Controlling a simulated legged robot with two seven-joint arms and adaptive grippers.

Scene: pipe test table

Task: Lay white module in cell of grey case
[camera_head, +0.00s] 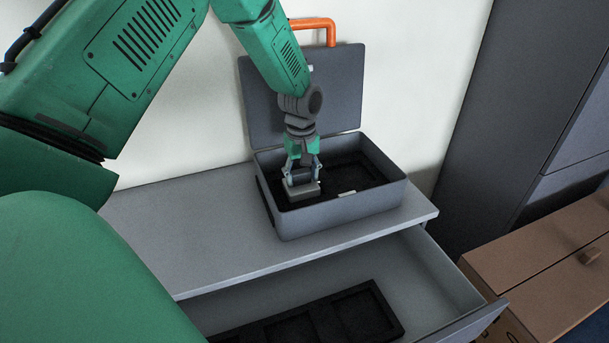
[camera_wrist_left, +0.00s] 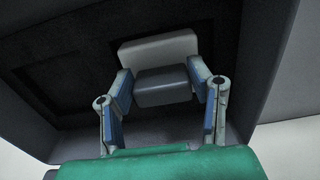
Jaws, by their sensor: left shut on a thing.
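The grey case (camera_head: 345,212) stands with its lid (camera_head: 342,95) open on a grey cabinet top. Black foam with recessed cells (camera_wrist_left: 55,80) lines it. My left gripper (camera_head: 302,172) reaches down into the case from above and is shut on the white module (camera_head: 304,190), at the left front part of the foam. In the left wrist view the module (camera_wrist_left: 158,48) shows a pale face and a darker grey face between the blue-padded fingers (camera_wrist_left: 163,95). Whether the module touches the foam is unclear. My right gripper is out of view.
The cabinet top (camera_head: 200,225) is clear left of the case. Below, an open drawer (camera_head: 435,275) holds a black tray with cells (camera_head: 375,300). A dark cabinet (camera_head: 500,110) and a brown box (camera_head: 550,265) stand at the right.

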